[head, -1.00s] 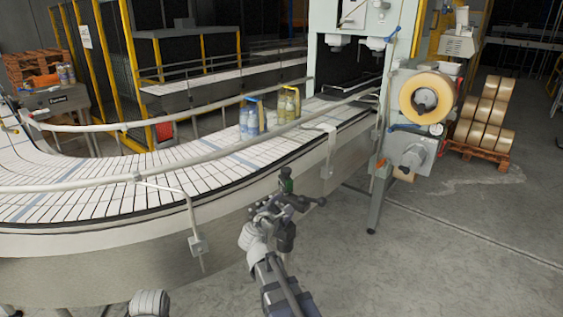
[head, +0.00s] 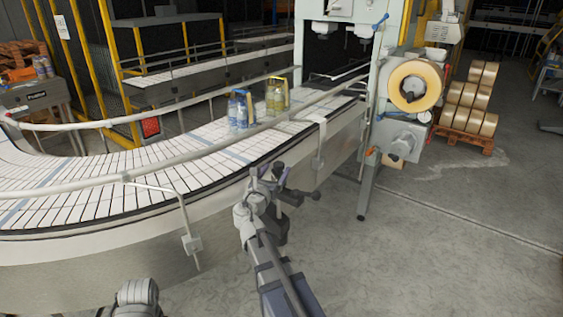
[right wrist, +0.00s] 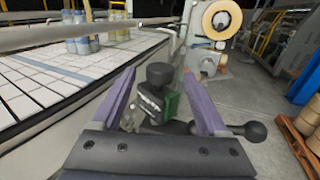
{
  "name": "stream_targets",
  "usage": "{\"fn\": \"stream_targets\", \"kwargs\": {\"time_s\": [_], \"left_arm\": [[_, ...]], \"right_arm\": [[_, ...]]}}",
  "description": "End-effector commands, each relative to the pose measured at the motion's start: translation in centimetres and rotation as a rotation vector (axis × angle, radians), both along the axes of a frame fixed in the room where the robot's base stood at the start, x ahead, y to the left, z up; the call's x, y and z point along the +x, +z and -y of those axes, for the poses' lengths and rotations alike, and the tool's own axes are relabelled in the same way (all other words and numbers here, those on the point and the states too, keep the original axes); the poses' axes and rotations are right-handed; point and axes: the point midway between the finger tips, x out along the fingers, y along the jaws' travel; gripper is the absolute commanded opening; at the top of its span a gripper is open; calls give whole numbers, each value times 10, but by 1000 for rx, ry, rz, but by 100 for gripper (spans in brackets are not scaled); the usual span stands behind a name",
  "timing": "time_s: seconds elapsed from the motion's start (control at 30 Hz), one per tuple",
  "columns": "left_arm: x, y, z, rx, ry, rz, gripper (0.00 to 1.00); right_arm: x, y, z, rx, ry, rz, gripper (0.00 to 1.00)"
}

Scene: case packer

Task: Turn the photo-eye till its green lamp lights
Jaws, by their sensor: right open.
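The photo-eye is a small dark block with a black knob on top and a green side. It shows in the right wrist view (right wrist: 157,104) between the two purple fingers of my right gripper (right wrist: 165,98). The fingers are open, with a gap visible on each side of it. No lit lamp can be made out. A black ball-ended lever (right wrist: 254,131) sticks out to the right below it. In the head view my right gripper (head: 265,176) is beside the conveyor's near edge and partly hides the photo-eye (head: 279,170).
A curved conveyor (head: 95,185) with rails runs alongside, carrying blue bottles (head: 238,112) and yellowish bottles (head: 275,101). A machine with a tape roll (head: 415,85) stands at the right. Stacked rolls (head: 470,112) sit on a pallet behind.

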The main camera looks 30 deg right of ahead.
Motion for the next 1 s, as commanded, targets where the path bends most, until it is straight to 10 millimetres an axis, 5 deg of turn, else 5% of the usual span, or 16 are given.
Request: {"fn": "stream_targets", "kwargs": {"time_s": [0.4,0.7,1.0], "left_arm": [[0,0,0,0,0,0,50],[0,0,0,0,0,0,50],[0,0,0,0,0,0,50]], "right_arm": [[39,0,46,2,-1,1,77],[40,0,48,2,0,1,77],[40,0,48,2,0,1,43]]}}
